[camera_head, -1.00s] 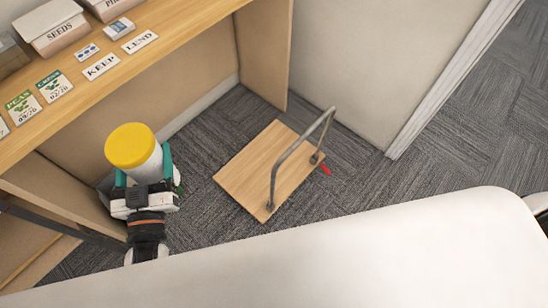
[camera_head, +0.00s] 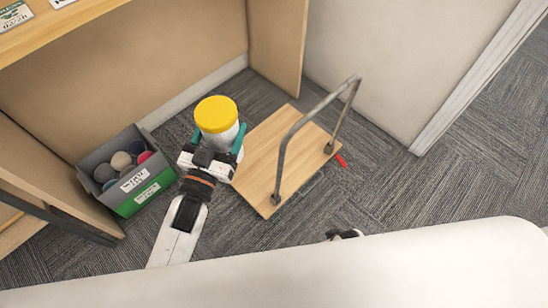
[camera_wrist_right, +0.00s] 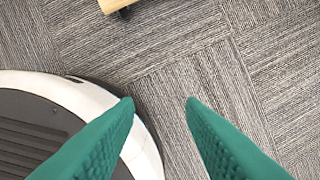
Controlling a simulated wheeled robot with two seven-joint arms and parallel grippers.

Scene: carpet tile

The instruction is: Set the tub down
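The tub (camera_head: 216,115) is white with a yellow lid, upright in the head view. My left gripper (camera_head: 217,145) is shut around it, with a teal finger on each side. The tub appears beside the left edge of a flat wooden trolley (camera_head: 262,155) with a grey tube handle; its height above the floor is hard to tell. In the right wrist view my right gripper (camera_wrist_right: 160,105) is open, with nothing between its fingers. A trolley corner (camera_wrist_right: 118,6) shows at the top there.
A grey and green crate (camera_head: 125,172) of balls or round items stands on the carpet at left. A wooden shelf unit (camera_head: 150,60) is behind. A red piece (camera_head: 341,160) is at the trolley's right side. Carpet in front and at right is clear.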

